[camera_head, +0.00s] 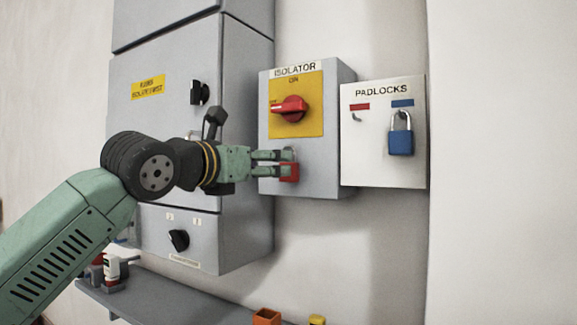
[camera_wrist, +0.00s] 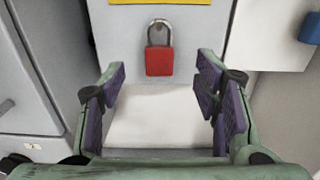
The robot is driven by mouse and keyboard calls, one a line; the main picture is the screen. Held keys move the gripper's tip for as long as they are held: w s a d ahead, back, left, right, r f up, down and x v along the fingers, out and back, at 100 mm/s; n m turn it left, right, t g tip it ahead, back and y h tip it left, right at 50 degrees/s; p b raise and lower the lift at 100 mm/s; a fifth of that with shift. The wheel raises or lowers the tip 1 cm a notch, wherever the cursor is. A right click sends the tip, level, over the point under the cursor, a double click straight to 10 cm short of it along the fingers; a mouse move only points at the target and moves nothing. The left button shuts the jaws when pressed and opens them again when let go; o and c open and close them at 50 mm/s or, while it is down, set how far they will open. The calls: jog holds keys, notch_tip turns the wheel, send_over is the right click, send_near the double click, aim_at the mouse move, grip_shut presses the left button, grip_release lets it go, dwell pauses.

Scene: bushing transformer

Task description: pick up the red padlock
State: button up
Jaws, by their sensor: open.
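The red padlock (camera_head: 289,172) hangs by its metal shackle on the lower front of the grey isolator box, below the yellow plate. In the wrist view the red padlock (camera_wrist: 159,61) hangs upright, ahead of and between the spread fingers. My gripper (camera_head: 268,162) is open and empty, and its fingers point at the padlock from the left in the head view. In the wrist view my gripper (camera_wrist: 163,88) shows a wide gap, with the padlock beyond the fingertips. In the head view a finger overlaps the padlock's left edge; contact cannot be told.
The isolator box (camera_head: 335,180) has a red rotary switch (camera_head: 289,109). The padlock board (camera_head: 365,165) at right holds a blue padlock (camera_head: 401,143) and an empty hook under the red label. A grey cabinet (camera_head: 240,225) stands at left. A shelf (camera_head: 165,305) lies below.

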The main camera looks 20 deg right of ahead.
jog(key=p+x, duration=0.3)
jog(key=x, duration=0.4)
jog(key=shift+w+d, duration=0.2)
jog(key=shift+c, duration=0.2)
jog(key=c, duration=1.2)
jog(key=shift+c, duration=0.2)
jog(key=shift+r, duration=0.15)
jog(key=b, duration=0.5)
send_near(284, 162)
jog(key=r+v, duration=0.2)
jog(key=v, duration=0.7)
jog(key=shift+s+d+r+p, duration=0.15)
jog(key=shift+d+r+p, duration=0.15)
jog(key=shift+p, duration=0.1)
